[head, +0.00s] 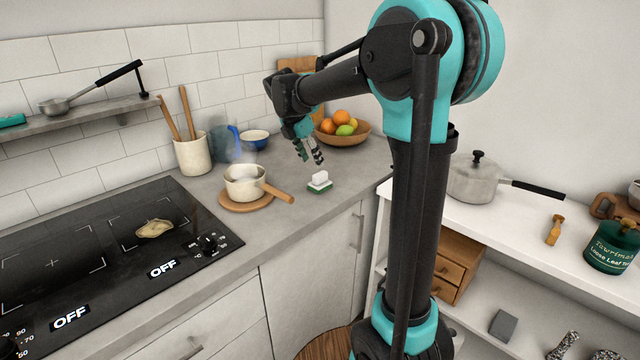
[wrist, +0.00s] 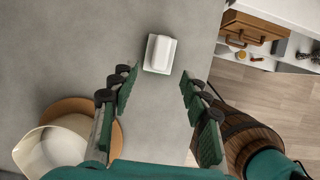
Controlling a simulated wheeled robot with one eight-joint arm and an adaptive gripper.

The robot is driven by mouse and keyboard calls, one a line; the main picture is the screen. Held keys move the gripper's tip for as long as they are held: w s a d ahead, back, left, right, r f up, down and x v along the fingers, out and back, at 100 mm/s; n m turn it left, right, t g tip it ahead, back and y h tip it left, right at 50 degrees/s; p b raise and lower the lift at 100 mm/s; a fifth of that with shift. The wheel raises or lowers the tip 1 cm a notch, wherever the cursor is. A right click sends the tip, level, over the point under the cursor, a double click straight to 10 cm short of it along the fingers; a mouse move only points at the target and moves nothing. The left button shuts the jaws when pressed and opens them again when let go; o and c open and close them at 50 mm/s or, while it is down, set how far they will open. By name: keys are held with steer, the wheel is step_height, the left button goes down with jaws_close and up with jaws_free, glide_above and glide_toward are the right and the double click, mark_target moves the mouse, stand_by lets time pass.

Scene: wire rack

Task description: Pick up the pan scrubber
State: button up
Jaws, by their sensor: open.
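The pan scrubber (head: 319,182) looks like a small block with a white top and a green base. It lies on the grey counter (head: 335,210) near its front edge, right of the pot. In the wrist view the scrubber (wrist: 160,53) shows from above as a white block, ahead of the fingertips and between their lines. My gripper (head: 310,157) is open and empty, above the scrubber and apart from it. Its two fingers (wrist: 157,80) are spread wider than the scrubber in the wrist view.
A cream saucepan (head: 243,186) on a round wooden board stands left of the scrubber, its handle pointing towards it. A fruit bowl (head: 358,136), a blue-handled jug (head: 222,142) and a small bowl (head: 255,138) stand behind. The counter around the scrubber is clear.

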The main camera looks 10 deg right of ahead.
mark_target(320, 173)
steer(key=x, duration=0.3)
steer(key=shift+f, duration=0.15)
steer(key=shift+d+x, duration=0.15)
steer(key=shift+x, duration=1.2)
steer(key=shift+d+x, duration=0.2)
steer(key=shift+x, duration=1.15)
steer(key=shift+w, duration=0.15)
jaws_close()
